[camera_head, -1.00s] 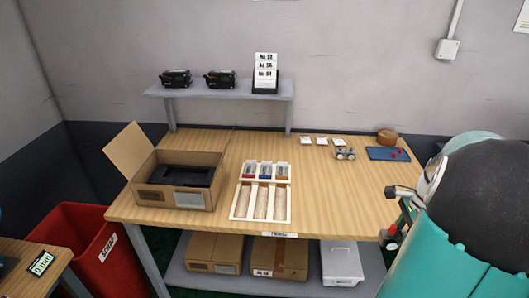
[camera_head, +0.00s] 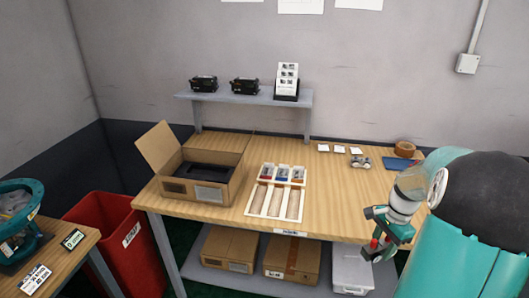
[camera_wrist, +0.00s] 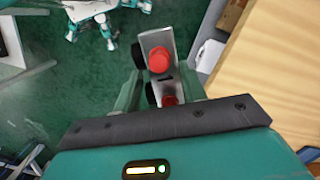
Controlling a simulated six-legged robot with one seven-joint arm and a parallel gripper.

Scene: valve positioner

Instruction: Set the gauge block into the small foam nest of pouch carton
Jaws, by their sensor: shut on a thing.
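My gripper (camera_head: 377,243) hangs before the table's front edge at the right, low in the head view. In the wrist view my gripper (camera_wrist: 160,88) is shut on a silver block with red caps and dark round parts (camera_wrist: 155,39), which looks like the gauge block. Its red part (camera_head: 374,244) also shows in the head view. The pouch carton (camera_head: 176,190), an open cardboard box with its flap up, stands on the table's left, well away from my gripper. Black foam (camera_head: 208,171) lies inside; its small nest is hard to make out.
A pale sorting tray (camera_head: 250,203) stands right of the carton. Another silver fitting (camera_head: 360,161) and a blue mat (camera_head: 392,163) lie at the back right. A red bin (camera_head: 115,230) stands below left. The bare tabletop (camera_head: 335,200) is clear right of the tray.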

